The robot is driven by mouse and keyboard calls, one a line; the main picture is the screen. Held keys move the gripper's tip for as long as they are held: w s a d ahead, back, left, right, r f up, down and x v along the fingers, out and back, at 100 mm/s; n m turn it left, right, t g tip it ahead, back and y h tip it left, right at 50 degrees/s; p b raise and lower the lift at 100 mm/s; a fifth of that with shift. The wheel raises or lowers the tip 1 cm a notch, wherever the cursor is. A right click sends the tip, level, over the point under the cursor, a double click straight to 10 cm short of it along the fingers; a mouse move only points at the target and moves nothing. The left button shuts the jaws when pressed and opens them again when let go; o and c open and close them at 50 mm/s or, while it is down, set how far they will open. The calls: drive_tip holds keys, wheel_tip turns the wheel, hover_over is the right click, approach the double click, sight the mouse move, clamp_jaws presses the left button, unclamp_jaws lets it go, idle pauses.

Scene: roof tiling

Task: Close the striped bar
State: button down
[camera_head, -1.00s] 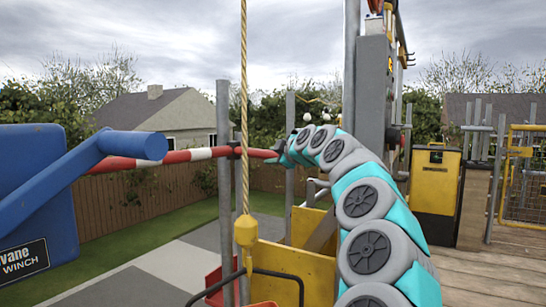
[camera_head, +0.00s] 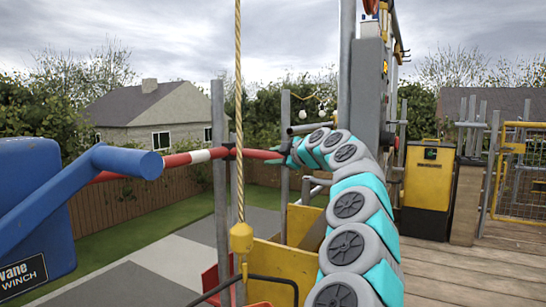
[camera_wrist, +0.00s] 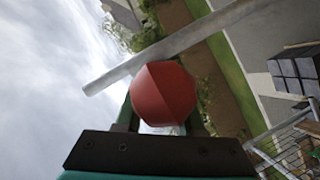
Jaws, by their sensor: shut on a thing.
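The red and white striped bar (camera_head: 201,156) runs roughly level across the left half of the head view. Its left part passes behind the blue winch arm, and it crosses a grey upright post. My gripper (camera_head: 284,154) is at the bar's right end and is shut on it; the fingers are small and partly hidden in the head view. In the wrist view the bar's red end (camera_wrist: 163,93) fills the space between the fingers of my gripper (camera_wrist: 163,115). A grey pole (camera_wrist: 180,45) lies beyond it.
The blue winch (camera_head: 35,215) stands at the left. A rope with a yellow weight (camera_head: 241,236) hangs in front of the posts. A yellow chute (camera_head: 283,262) is below my arm. A yellow and black box (camera_head: 430,190) stands on the open wooden deck (camera_head: 465,268) at right.

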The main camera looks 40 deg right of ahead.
drive_tip(key=c, duration=0.5)
unclamp_jaws()
drive_tip(key=shift+s, duration=0.1)
drive_tip(key=shift+b+v, duration=0.9)
drive_tip(key=shift+v, duration=2.95)
